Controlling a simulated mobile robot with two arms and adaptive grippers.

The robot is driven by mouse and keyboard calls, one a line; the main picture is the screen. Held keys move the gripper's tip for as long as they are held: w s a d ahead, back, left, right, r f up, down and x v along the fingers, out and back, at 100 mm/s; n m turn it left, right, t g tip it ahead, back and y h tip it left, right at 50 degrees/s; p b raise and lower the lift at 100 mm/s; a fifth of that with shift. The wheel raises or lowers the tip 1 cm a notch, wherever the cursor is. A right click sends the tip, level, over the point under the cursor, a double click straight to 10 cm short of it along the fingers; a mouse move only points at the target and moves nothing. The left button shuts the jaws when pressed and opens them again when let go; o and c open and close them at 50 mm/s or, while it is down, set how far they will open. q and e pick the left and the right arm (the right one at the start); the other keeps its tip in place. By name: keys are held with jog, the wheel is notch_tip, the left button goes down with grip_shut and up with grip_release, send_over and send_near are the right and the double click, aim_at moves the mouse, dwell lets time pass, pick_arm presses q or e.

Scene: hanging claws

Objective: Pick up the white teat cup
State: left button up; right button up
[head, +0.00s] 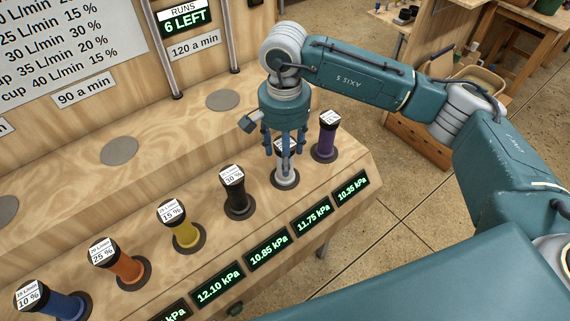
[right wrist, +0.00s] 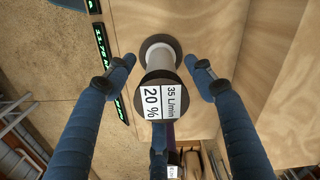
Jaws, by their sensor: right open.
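The white teat cup (head: 286,179) stands in its dark round socket in the sloping wooden front row, partly hidden by my right gripper's fingers in the head view. In the right wrist view, the white teat cup (right wrist: 162,55) has a dark cap with a label reading 35 L/min 20 %. My right gripper (head: 286,150) points down over it. Its blue fingers, also in the right wrist view (right wrist: 154,80), are spread around the cup, with gaps at both sides. A third finger is partly hidden behind the cap. My left gripper is not in view.
A purple cup (head: 325,141) stands close on the right, and a black cup (head: 236,197) on the left. Yellow (head: 184,231), orange (head: 123,264) and blue (head: 60,303) cups continue the row. Green pressure displays (head: 312,221) line the front edge. Empty grey discs (head: 120,150) lie behind.

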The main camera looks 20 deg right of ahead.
notch_tip(320, 180, down, 4)
jog(key=shift+f+p, duration=0.2)
jog(key=shift+p, duration=0.4)
jog(key=shift+c, duration=0.5)
grip_shut()
jog(key=shift+r, duration=0.15)
jog(key=shift+r, duration=0.25)
notch_tip(320, 180, up, 19)
jog(key=b, duration=0.4)
jog(key=shift+r+b, duration=0.15)
jog(key=shift+b, duration=0.25)
